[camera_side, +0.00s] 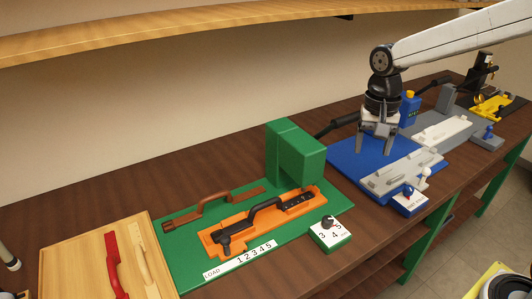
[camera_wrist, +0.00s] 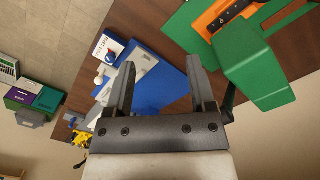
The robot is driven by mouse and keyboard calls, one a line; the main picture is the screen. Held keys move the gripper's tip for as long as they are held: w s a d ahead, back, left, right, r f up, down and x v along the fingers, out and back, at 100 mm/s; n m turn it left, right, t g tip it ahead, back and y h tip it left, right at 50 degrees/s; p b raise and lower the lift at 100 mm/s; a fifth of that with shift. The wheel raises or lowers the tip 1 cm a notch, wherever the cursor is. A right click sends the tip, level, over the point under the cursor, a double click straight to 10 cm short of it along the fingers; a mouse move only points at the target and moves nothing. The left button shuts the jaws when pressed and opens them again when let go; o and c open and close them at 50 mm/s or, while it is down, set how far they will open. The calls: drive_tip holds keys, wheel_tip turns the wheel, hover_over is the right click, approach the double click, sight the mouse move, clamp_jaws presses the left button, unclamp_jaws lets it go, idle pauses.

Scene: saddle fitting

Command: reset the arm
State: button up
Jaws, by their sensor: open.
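My gripper (camera_side: 377,145) hangs from the arm over the blue board in the side view, jaws apart, with nothing between them. In the wrist view my gripper (camera_wrist: 160,85) shows two dark fingers spread wide with an empty gap. The blue board (camera_side: 345,160) lies below it and carries a grey fixture (camera_side: 405,172). The wrist view shows part of the blue board (camera_wrist: 165,85) behind the fingers. I cannot tell the exact height of the fingertips above the board.
Left of the gripper, a green board (camera_side: 180,255) holds a green block (camera_side: 295,155), an orange fixture (camera_side: 225,232) with a black handle-shaped part, and a brown part (camera_side: 212,207). A wooden tray (camera_side: 85,250) stands at far left. A grey station (camera_side: 445,130) and yellow fixture (camera_side: 492,106) lie right. A shelf (camera_side: 200,28) runs above.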

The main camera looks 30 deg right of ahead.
drive_tip(key=s+f+n+t, duration=0.3)
drive_tip(key=s+f+n, duration=0.5)
drive_tip(key=f, duration=0.2)
drive_tip(key=shift+s+f, duration=0.25)
drive_tip(key=shift+f, duration=0.1)
